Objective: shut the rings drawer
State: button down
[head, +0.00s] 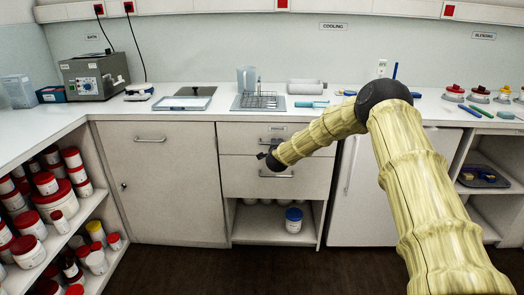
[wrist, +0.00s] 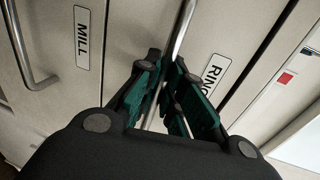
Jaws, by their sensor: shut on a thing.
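The rings drawer (head: 240,139) is the upper of two drawers under the counter in the head view. Its front looks about flush with the cabinet; a small gap I cannot rule out. In the wrist view its label (wrist: 212,82) reads "RING", the end hidden by a finger. My gripper (head: 266,157) is at this drawer's front. In the wrist view my gripper (wrist: 160,100) has its teal-padded fingers shut around the rings drawer's metal bar handle (wrist: 183,28).
The mill drawer (head: 240,178) is just below, with its label (wrist: 82,38) and bar handle (wrist: 28,50). A cupboard door (head: 160,185) stands left, an open shelf with a blue-lidded tub (head: 293,220) below. Red-lidded jars fill the left shelves. The floor in front is clear.

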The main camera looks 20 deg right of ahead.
jog(key=shift+w+r, duration=0.1)
jog(key=shift+r, duration=0.1)
jog(key=c, duration=1.9)
grip_release()
jog(key=o, duration=0.4)
jog(key=shift+w+d+f, duration=0.1)
jog(key=shift+w+f, duration=0.1)
jog(key=shift+s, duration=0.1)
